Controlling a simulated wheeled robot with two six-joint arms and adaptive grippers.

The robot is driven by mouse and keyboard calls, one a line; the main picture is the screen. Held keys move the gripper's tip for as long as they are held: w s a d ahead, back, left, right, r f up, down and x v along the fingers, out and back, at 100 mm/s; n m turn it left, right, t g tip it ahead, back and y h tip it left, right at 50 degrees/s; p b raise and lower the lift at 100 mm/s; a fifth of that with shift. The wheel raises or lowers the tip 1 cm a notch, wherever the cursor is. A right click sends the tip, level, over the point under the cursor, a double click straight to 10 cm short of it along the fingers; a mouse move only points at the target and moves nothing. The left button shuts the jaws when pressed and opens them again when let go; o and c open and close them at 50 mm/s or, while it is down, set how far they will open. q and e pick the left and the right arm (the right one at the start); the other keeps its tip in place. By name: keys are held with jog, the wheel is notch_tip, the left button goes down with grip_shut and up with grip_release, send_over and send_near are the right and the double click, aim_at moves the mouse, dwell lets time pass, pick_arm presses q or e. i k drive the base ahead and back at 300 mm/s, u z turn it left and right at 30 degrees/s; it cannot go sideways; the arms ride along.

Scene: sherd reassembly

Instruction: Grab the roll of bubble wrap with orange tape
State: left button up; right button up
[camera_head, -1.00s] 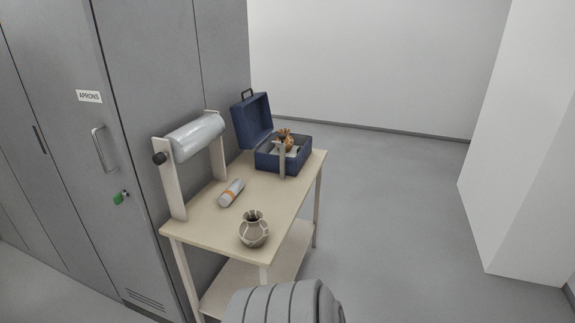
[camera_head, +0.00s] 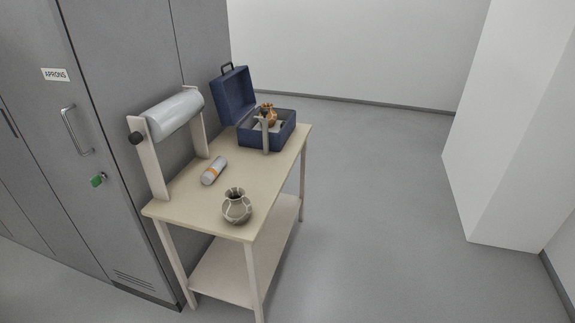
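A small grey roll of bubble wrap with an orange tape band (camera_head: 213,171) lies on the beige table (camera_head: 188,205), left of the middle of its top. A larger, pale grey roll (camera_head: 175,113) is mounted on an upright wooden stand at the table's left side; no orange tape shows on it. Neither of my grippers is in view.
A vase with pale lines (camera_head: 237,206) stands at the table's near corner. An open blue case (camera_head: 267,135) holding an orange-brown object (camera_head: 269,115) is at the far end. Grey lockers (camera_head: 85,150) stand behind the table. The floor (camera_head: 370,220) to the right is clear.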

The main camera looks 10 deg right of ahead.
aim_at(208, 176)
jog(key=z, duration=0.25)
jog(key=i, duration=0.85)
